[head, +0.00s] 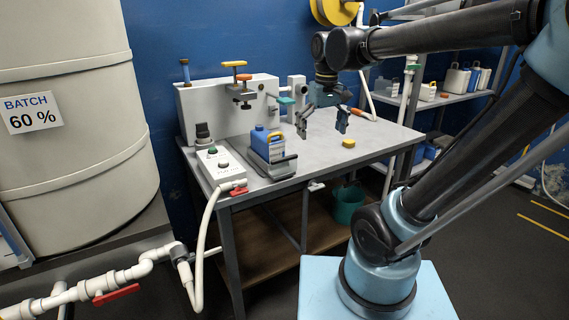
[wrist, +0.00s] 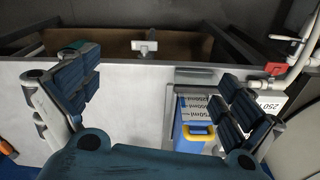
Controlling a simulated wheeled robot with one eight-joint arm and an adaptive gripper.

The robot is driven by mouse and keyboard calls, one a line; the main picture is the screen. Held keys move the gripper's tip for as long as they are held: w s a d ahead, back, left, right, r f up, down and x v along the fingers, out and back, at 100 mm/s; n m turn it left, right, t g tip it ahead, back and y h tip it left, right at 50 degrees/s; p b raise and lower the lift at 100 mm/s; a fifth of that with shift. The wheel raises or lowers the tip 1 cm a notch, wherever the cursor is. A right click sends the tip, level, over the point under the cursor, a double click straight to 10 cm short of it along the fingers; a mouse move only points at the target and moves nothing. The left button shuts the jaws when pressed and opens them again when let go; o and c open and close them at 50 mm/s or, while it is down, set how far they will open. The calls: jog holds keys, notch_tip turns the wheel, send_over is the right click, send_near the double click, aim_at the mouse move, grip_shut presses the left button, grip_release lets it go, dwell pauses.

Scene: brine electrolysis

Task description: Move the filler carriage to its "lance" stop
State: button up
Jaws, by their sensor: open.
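A low grey carriage (head: 274,170) with a dark handle stands on the bench at the front left in the head view. I take it to be the filler carriage. A blue jug (head: 262,140) with a yellow handle stands on it, upright. The jug also shows in the wrist view (wrist: 188,143), right of centre near my right finger. No readable "lance" mark shows. My gripper (head: 322,122) is open and empty above the bench, to the right of the carriage and jug and apart from them. Its two spread fingers also show in the wrist view (wrist: 160,95).
A white control box (head: 222,166) sits left of the carriage. The bench's right side is mostly clear.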

notch_tip(320, 180, up, 5)
jog(key=n, duration=0.2)
send_over(285, 158)
jog(key=shift+g, duration=0.4)
notch_tip(285, 158, down, 17)
jog(key=shift+w+a+f, duration=0.1)
jog(key=shift+c, duration=0.6)
jog(key=c, duration=1.3)
